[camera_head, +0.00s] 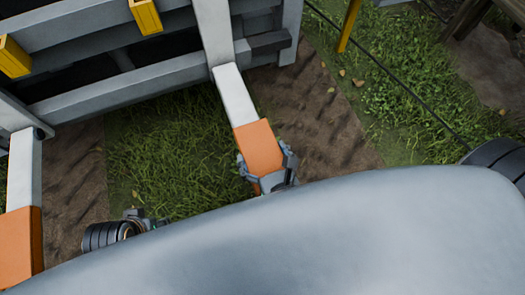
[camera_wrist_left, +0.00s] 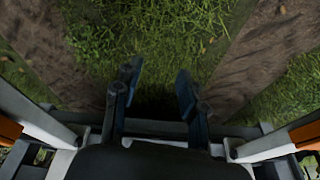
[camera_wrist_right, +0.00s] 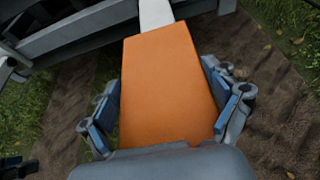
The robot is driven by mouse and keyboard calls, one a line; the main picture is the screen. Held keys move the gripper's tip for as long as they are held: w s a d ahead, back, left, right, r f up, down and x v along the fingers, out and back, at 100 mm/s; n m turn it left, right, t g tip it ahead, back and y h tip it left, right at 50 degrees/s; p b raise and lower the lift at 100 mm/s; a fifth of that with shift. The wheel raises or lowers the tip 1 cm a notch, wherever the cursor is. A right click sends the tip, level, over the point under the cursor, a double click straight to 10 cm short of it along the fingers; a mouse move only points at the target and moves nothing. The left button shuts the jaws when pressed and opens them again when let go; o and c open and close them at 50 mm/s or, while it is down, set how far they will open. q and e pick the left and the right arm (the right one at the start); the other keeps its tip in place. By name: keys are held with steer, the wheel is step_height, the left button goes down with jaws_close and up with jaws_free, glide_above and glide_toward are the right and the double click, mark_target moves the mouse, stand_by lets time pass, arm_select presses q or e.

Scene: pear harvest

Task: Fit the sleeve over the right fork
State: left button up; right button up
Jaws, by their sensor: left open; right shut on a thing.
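The orange sleeve (camera_head: 258,147) is in line with the white right fork (camera_head: 235,98), its far end meeting the fork's near end. I cannot tell how far the fork reaches inside. My right gripper (camera_head: 265,165) is shut on the sleeve's near part, one finger at each side. In the right wrist view the sleeve (camera_wrist_right: 168,85) lies between the blue finger pads, with the fork (camera_wrist_right: 155,14) beyond it. My left gripper (camera_wrist_left: 157,85) is open and empty above the grass. In the head view it is mostly hidden behind my grey body.
The left fork (camera_head: 22,170) has an orange sleeve (camera_head: 22,240) at its near end. A grey frame (camera_head: 120,85) with yellow parts (camera_head: 145,15) stands at the top left. Grass and dirt tracks lie below. A thin dark cable (camera_head: 400,85) crosses the right side.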

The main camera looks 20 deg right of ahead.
steer(key=shift+f, duration=0.3)
steer(key=shift+f+b, duration=0.55)
steer(key=shift+f, duration=0.35)
arm_select(q)
steer(key=shift+b+v, duration=0.3)
steer(key=shift+v, duration=0.5)
arm_select(e)
steer(key=shift+f, duration=0.1)
arm_select(q)
steer(key=shift+s+a, duration=0.1)
steer(key=shift+s, duration=0.05)
steer(key=shift+f, duration=0.1)
arm_select(e)
steer(key=o, duration=1.1)
